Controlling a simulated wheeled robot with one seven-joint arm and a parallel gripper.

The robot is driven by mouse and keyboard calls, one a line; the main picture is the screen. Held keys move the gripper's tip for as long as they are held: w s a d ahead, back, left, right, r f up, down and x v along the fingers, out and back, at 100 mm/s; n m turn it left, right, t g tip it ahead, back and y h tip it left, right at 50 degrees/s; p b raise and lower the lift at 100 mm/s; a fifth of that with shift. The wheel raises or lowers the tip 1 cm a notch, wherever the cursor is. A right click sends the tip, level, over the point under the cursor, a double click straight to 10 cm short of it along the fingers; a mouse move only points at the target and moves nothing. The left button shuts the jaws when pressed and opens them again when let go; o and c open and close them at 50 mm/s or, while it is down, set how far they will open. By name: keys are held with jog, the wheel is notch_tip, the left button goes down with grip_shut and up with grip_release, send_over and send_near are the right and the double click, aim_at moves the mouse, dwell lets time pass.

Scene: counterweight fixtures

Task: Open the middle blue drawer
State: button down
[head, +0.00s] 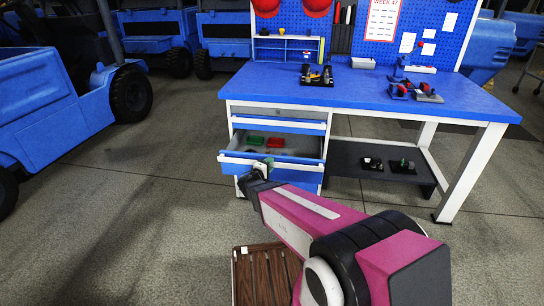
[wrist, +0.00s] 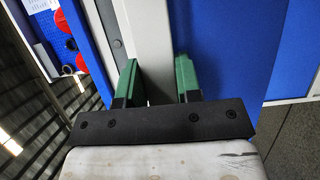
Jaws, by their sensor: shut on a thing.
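The middle blue drawer (head: 301,170) is pulled well out of the workbench cabinet, with its inside showing. Its pale handle bar (head: 272,160) runs along the front. My gripper (head: 247,177) is at the left part of this front. In the wrist view my gripper's green fingers (wrist: 157,78) are on either side of the pale grey handle bar (wrist: 146,35), shut on it. The blue drawer front (wrist: 232,50) fills the area right of the bar. My own gripper and arm hide part of the drawer front in the head view.
A green bin (head: 255,140) and a red bin (head: 275,143) lie in the open drawer. The blue worktop (head: 370,95) carries several fixtures. A dark lower shelf (head: 375,170) is at right. A brown slatted crate (head: 242,275) is near my arm.

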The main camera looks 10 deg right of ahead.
jog(key=s+a, duration=0.2)
jog(key=s, duration=0.5)
jog(key=s+a, duration=0.2)
jog(key=s, duration=0.5)
jog(key=shift+s+a, duration=0.15)
jog(key=shift+a, duration=0.2)
jog(key=c, duration=0.8)
grip_release()
jog(key=v, duration=1)
jog(key=shift+s+a, duration=0.2)
jog(key=shift+s, duration=0.1)
